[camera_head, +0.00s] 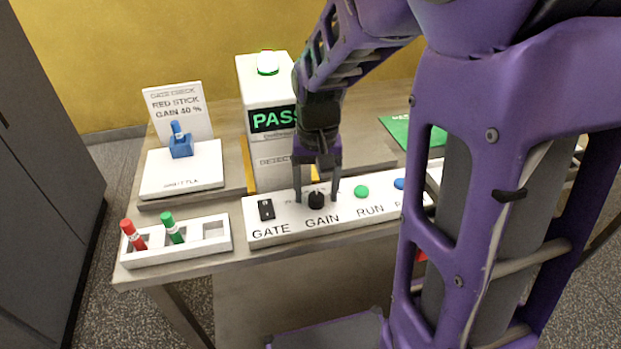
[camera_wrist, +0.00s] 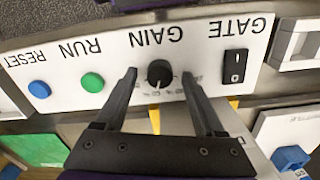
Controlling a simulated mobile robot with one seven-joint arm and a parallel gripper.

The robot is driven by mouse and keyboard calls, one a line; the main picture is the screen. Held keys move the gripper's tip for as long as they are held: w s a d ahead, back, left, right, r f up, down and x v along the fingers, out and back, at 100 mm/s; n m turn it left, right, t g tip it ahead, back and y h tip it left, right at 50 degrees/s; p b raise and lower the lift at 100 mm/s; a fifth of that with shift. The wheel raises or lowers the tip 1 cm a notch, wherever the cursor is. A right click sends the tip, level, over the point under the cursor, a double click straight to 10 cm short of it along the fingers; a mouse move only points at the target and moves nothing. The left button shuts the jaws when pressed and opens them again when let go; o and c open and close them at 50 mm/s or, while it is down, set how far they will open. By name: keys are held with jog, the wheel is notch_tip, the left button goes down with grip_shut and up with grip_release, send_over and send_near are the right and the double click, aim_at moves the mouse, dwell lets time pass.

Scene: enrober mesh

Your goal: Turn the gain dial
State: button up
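The gain dial (camera_head: 316,200) is a small black knob on the white control panel (camera_head: 262,230), above the word GAIN. In the wrist view the dial (camera_wrist: 160,73) shows its pale pointer mark and the scale printed around it. My gripper (camera_head: 316,196) is over the panel with its fingers pointing down, one on each side of the dial. In the wrist view my gripper (camera_wrist: 160,80) is open, and gaps show between each finger and the dial. I cannot tell the exact height of the fingertips above the panel.
Beside the dial are a black GATE switch (camera_head: 266,209), a green RUN button (camera_head: 361,191) and a blue RESET button (camera_wrist: 39,89). A PASS display box (camera_head: 268,85) stands behind. At left are a tray (camera_head: 190,251) with red and green sticks and a white stand (camera_head: 181,179) holding a blue piece.

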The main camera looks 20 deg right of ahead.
aim_at(316, 196)
notch_tip(316, 196, up, 17)
jog(key=p, duration=0.3)
jog(key=shift+r, duration=0.2)
dwell(0.4)
